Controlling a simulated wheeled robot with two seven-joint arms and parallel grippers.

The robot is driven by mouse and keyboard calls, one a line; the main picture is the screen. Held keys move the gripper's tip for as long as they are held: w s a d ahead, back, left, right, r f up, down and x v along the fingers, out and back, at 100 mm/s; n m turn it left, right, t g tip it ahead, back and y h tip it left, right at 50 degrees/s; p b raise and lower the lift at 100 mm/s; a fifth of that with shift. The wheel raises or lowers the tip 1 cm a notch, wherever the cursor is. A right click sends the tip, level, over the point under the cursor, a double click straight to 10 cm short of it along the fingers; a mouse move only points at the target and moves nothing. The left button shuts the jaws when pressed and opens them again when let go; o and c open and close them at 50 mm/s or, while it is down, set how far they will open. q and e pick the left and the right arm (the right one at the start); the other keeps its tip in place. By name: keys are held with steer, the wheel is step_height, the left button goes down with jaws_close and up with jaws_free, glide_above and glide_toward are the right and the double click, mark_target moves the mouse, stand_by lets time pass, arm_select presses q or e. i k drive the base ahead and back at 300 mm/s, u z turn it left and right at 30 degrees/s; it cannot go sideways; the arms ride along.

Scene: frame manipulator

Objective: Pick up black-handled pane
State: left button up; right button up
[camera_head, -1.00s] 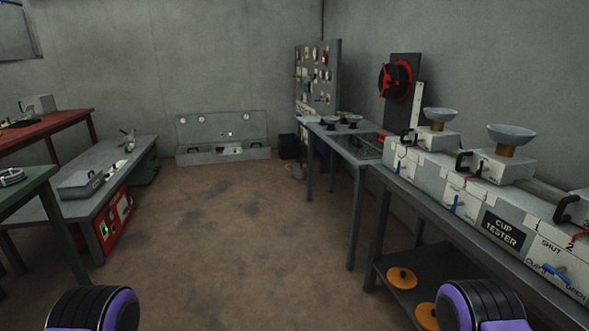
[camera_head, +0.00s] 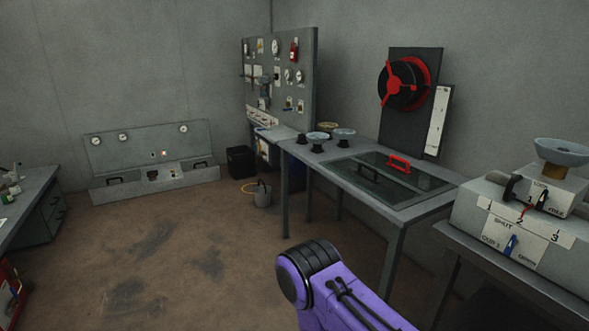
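A glass pane with a black handle (camera_head: 369,178) lies in a frame in the top of the grey table at centre right. A red handle (camera_head: 399,164) stands just behind it on the same glazed top. The table's rim (camera_head: 433,207) shows at its right front. A purple and black link of my own arm shows at the bottom centre, in front of the table. Neither of my grippers is in view, and nothing shows whether they are open or shut.
Several small bowls (camera_head: 319,137) stand on the table's far left end. A cup tester bench (camera_head: 520,225) is at the right. A bucket (camera_head: 262,195) and a black bin (camera_head: 241,161) stand on the floor beyond. The brown floor left of the table is clear.

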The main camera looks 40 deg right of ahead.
mark_target(393, 193)
steer(key=z, duration=0.35)
steer(key=i, duration=1.15)
steer(key=z, duration=0.7)
